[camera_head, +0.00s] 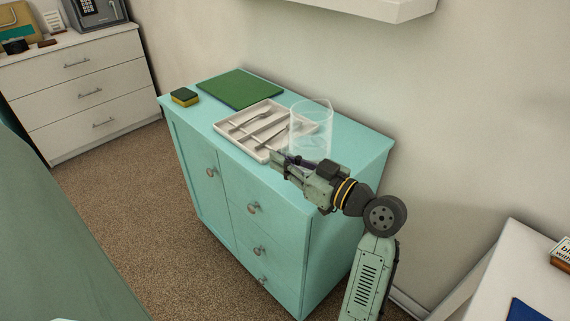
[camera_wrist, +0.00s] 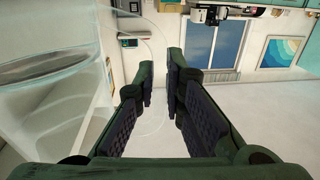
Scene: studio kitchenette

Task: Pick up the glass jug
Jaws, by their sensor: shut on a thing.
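The clear glass jug (camera_head: 312,122) is above the right part of the teal cabinet (camera_head: 352,152), beside the cutlery tray. It looks upright. My gripper (camera_head: 283,163) is at its near lower side and partly hides its base, so I cannot tell whether the jug touches the cabinet top. In the wrist view, the jug's transparent wall (camera_wrist: 50,75) fills the left side. The fingers of my gripper (camera_wrist: 162,75) are close together, with a faint curved glass outline, likely the handle, passing between them.
A white cutlery tray (camera_head: 241,139) with several utensils lies just left of the jug. A green board (camera_head: 240,89) and a yellow-green sponge (camera_head: 184,97) lie farther left. A white wall shelf (camera_head: 385,8) hangs above. The cabinet's right end is clear.

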